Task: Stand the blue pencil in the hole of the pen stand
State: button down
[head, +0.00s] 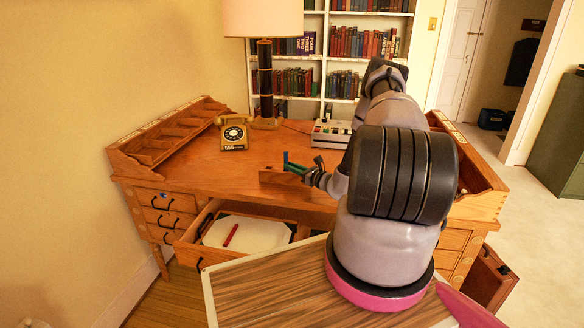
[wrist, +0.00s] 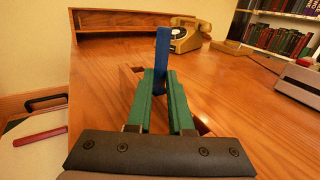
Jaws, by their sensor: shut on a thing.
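The blue pencil (head: 286,158) stands roughly upright in my gripper (head: 294,168), over the desk's front part. In the wrist view the pencil (wrist: 162,48) rises between the green fingertips (wrist: 160,82), which are shut on it. The pen stand looks to be the low wooden block (head: 272,177) just below the fingers; in the wrist view its wood (wrist: 130,82) shows beside and under them. The pencil's lower end is hidden by the fingers, so I cannot tell whether it is in a hole or above the block.
An open drawer (head: 190,246) holds white paper and a red pencil (head: 231,235). On the desk (head: 200,170) stand a yellow telephone (head: 234,134), a lamp (head: 264,80) and a pale keyed device (head: 330,133). The desktop left of the block is clear.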

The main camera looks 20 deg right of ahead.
jog(key=c, duration=0.7)
grip_release()
jog(key=shift+c, duration=0.2)
jog(key=v, duration=1)
jog(key=shift+s+d, duration=0.2)
jog(key=shift+s, duration=0.15)
